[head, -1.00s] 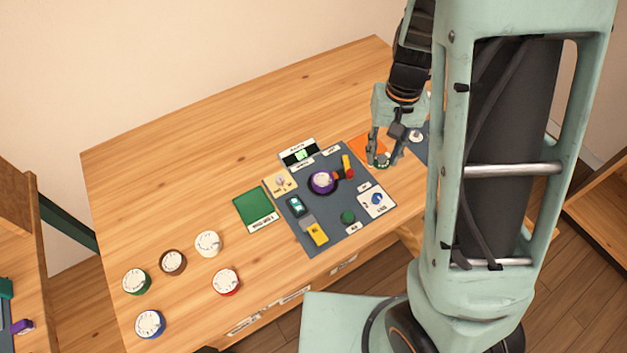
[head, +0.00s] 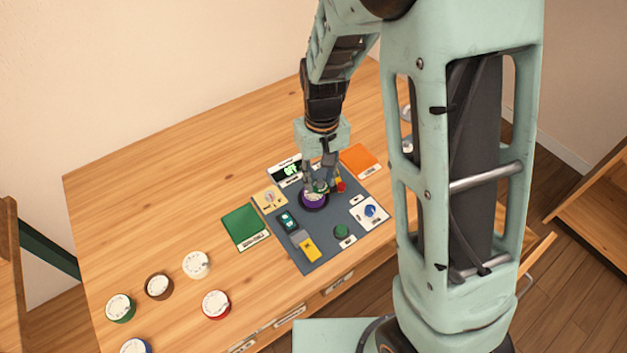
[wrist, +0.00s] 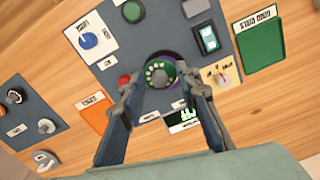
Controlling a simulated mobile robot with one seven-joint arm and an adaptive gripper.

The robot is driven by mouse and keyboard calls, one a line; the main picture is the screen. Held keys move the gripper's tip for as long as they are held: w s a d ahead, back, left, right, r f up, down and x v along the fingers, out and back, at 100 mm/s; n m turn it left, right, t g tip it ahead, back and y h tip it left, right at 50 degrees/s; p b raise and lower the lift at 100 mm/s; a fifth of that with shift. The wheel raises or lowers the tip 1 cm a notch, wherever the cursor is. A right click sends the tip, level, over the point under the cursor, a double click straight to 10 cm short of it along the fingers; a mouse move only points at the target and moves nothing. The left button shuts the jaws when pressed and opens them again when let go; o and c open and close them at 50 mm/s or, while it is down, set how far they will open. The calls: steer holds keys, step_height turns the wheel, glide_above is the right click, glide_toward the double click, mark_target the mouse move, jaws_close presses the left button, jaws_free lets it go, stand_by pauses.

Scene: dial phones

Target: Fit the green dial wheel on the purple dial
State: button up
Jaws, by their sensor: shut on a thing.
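The green dial wheel (wrist: 158,73), a small ring with pale round holes, is between the fingertips of my gripper (wrist: 160,78) in the wrist view. In the head view my gripper (head: 320,184) is shut on the green wheel (head: 320,187), at the purple dial. The purple dial (head: 312,199) is a round knob with a dark base on the grey panel. In the wrist view its purple edge (wrist: 179,84) shows beside the wheel. The wheel overlaps the dial; I cannot tell whether they touch. The fingers partly hide the dial.
The grey panel (head: 318,252) also bears a yellow block (head: 308,250), a green button (head: 341,231), a blue knob (head: 370,211) and a red piece (head: 342,187). A green tray (head: 241,224) and an orange pad (head: 360,160) flank it. Several other dials, including a red one (head: 216,304), stand at left.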

mark_target(314, 195)
steer(key=w+f, duration=0.1)
steer(key=w+a+f+b, duration=0.1)
steer(key=f, duration=0.1)
steer(key=shift+w+f, duration=0.15)
steer(key=shift+w, duration=0.05)
steer(key=shift+w+a+f+b, duration=0.2)
steer(key=shift+w+f+b, duration=0.05)
steer(key=shift+f+b, duration=0.25)
step_height(314, 195, down, 3)
steer(key=shift+w+f+b, duration=0.1)
steer(key=shift+b, duration=0.95)
steer(key=shift+s+d+f+b, duration=0.1)
steer(key=shift+s+f+b, duration=0.3)
steer(key=shift+f+b, duration=0.15)
steer(key=o, duration=0.9)
steer(key=shift+w+f, duration=0.2)
steer(key=shift+w, duration=0.1)
steer(key=shift+o, duration=0.2)
